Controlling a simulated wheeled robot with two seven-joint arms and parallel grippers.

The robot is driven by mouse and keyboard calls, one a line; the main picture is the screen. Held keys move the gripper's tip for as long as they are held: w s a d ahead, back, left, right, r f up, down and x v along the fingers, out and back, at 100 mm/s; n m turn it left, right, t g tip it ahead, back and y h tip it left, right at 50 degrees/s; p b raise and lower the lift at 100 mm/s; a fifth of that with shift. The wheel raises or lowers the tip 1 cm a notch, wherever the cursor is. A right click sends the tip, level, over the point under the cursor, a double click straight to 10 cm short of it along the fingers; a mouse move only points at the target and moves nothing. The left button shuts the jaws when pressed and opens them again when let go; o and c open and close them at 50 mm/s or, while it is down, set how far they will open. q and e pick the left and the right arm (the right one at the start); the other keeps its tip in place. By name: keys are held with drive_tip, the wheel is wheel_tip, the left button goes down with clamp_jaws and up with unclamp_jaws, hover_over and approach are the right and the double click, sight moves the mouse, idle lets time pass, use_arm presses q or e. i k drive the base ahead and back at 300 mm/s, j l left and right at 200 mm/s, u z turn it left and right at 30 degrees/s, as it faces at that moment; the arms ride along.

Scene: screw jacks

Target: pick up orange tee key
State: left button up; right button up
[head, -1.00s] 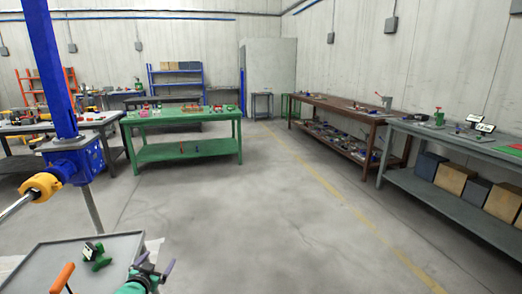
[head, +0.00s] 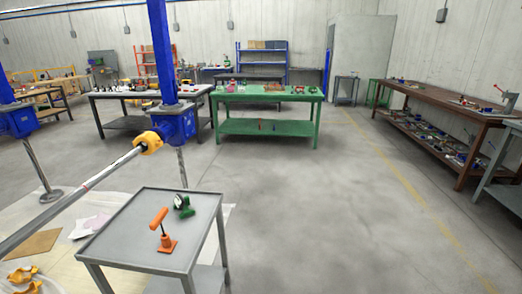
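The orange tee key (head: 158,218) is upright, a little tilted, on the grey cart (head: 123,253) in the lower left of the head view. Its crossbar handle is on top of a thin stem, which meets a flat orange base or holder (head: 167,245). I cannot tell whether key and base are one piece. A green object with a dark and white top (head: 184,206) stands just behind it on the same cart. Neither of my grippers is in view, and nothing touches the key.
A blue screw jack post (head: 162,55) with its gearbox and long shaft (head: 95,180) runs behind and left of the cart. A green table (head: 266,97) stands farther back. The floor right of the cart is clear. A brown bench (head: 450,111) lines the right wall.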

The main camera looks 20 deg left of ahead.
sight(154, 223)
drive_tip(key=u, duration=1.55)
drive_tip(key=i+j, duration=0.2)
drive_tip(key=j, duration=0.2)
drive_tip(key=i+j+u, duration=0.1)
drive_tip(key=j, duration=0.3)
drive_tip(key=i, duration=0.05)
